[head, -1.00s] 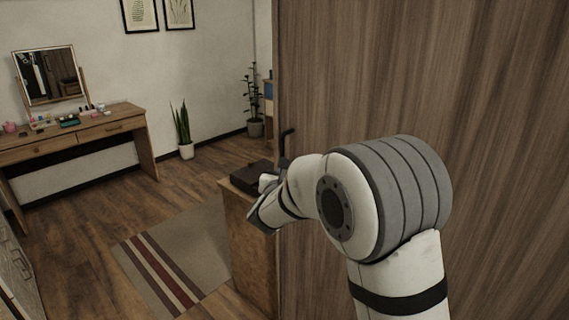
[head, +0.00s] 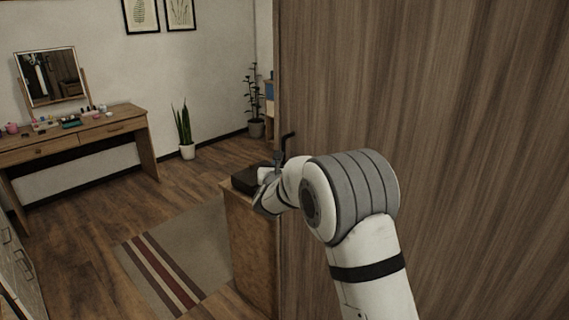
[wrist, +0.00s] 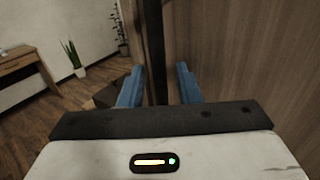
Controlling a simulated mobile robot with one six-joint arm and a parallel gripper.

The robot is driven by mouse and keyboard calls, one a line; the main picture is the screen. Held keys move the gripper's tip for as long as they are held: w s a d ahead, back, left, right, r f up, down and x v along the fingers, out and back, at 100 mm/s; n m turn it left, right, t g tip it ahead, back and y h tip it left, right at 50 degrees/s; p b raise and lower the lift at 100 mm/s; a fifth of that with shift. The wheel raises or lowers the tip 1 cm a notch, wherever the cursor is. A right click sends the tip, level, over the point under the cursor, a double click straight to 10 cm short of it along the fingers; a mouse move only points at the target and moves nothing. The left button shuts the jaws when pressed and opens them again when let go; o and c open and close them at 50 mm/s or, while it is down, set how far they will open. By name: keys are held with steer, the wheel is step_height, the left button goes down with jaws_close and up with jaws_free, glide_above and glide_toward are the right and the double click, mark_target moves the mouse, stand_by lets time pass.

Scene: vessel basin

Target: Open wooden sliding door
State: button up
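The wooden sliding door (head: 430,110) is a tall brown wood-grain panel filling the right half of the head view. It also shows at the right of the wrist view (wrist: 245,60). A dark handle (head: 289,139) stands out near its left edge in the head view. In the wrist view a dark upright bar (wrist: 154,45), apparently this handle, runs down between my blue fingers. My gripper (wrist: 158,88) is open, one finger on each side of the bar, with gaps showing. In the head view my gripper (head: 278,160) is small and partly hidden by my wrist.
A wooden cabinet (head: 250,240) with a dark box (head: 246,179) on top stands close to my gripper and the door edge. A striped rug (head: 190,250) lies left of it. A dressing table (head: 85,137) and potted plant (head: 186,135) stand farther back. Floor between is clear.

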steer(key=shift+c, duration=0.3)
jaws_close()
